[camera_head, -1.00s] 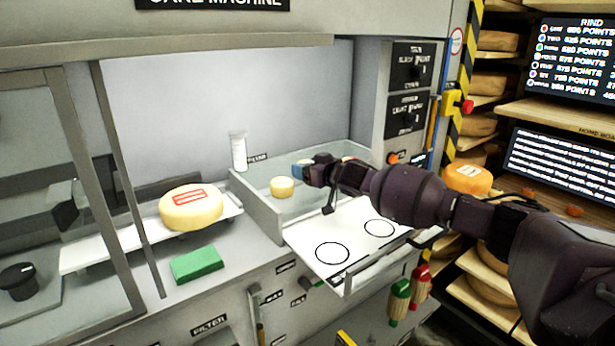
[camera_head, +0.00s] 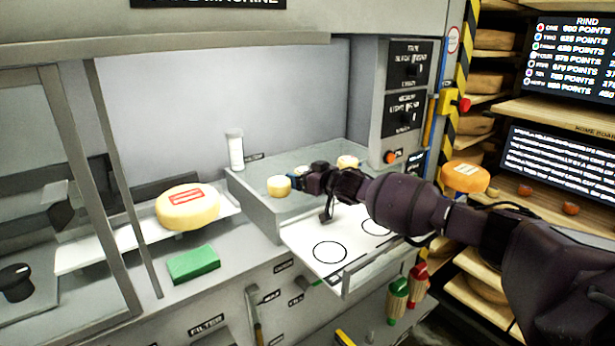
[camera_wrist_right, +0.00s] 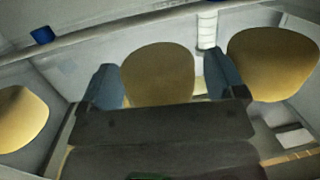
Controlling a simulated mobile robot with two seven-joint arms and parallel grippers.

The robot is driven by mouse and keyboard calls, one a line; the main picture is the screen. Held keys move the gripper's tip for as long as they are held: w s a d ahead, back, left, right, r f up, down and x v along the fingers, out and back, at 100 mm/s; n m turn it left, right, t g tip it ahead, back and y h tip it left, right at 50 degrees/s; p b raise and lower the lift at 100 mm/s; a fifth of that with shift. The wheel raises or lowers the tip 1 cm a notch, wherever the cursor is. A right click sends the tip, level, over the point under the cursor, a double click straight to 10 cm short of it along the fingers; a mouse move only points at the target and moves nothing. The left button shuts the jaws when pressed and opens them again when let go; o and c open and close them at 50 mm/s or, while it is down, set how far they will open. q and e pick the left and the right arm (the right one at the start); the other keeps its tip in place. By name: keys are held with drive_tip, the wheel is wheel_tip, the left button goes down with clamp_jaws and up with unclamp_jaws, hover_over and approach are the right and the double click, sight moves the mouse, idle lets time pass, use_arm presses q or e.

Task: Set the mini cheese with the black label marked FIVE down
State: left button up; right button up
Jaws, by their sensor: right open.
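In the head view one small pale-yellow mini cheese (camera_head: 278,187) sits at the left in a shallow grey tray (camera_head: 252,202). Another mini cheese (camera_head: 347,162) sits at its far right. A sliver of a third shows behind my right gripper (camera_head: 299,182), which is low at the tray. In the right wrist view my open fingers (camera_wrist_right: 165,85) stand on either side of a mini cheese (camera_wrist_right: 158,72); contact cannot be told. More cheeses show at right (camera_wrist_right: 272,65) and left (camera_wrist_right: 18,118). No FIVE label is readable. My left gripper is not in view.
A white board (camera_head: 305,240) with black circles lies in front of the tray. A large cheese wheel (camera_head: 188,207) with a red mark and a green block (camera_head: 194,264) are at left. A white cylinder (camera_head: 235,150) stands behind the tray. Shelves with an orange cheese (camera_head: 465,177) are at right.

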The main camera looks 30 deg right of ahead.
drive_tip(key=shift+r, duration=0.2)
drive_tip(key=p+v, duration=0.1)
drive_tip(key=v, duration=1)
drive_tip(key=shift+s, duration=0.45)
drive_tip(key=shift+c, duration=1.1)
drive_tip(key=shift+n, duration=0.3)
drive_tip(key=a+r, duration=0.1)
drive_tip(key=w+a+r, duration=0.1)
drive_tip(key=r, duration=0.1)
drive_tip(key=w+a+r, duration=0.1)
drive_tip(key=a+r, duration=0.1)
drive_tip(key=shift+w+r, duration=0.1)
drive_tip(key=shift+w, duration=0.15)
drive_tip(key=shift+c, duration=0.2)
drive_tip(key=shift+w+d+f+m+g+h+b, duration=0.35)
drive_tip(key=shift+w+f+m+h, duration=0.35)
drive_tip(key=shift+w+f, duration=0.6)
drive_tip(key=shift+w+d+f+m+g+h+b, duration=0.2)
drive_tip(key=shift+w+f+m+g+h, duration=0.5)
drive_tip(key=shift+w, duration=1)
drive_tip(key=shift+w+d+f+m+g+h+b, duration=0.15)
drive_tip(key=shift+w+d+f+m+h+b, duration=0.25)
drive_tip(key=shift+w+f+h, duration=0.8)
drive_tip(key=shift+w+a+f+y, duration=0.1)
drive_tip(key=shift+w+f+y, duration=0.05)
drive_tip(key=shift+w+y, duration=0.15)
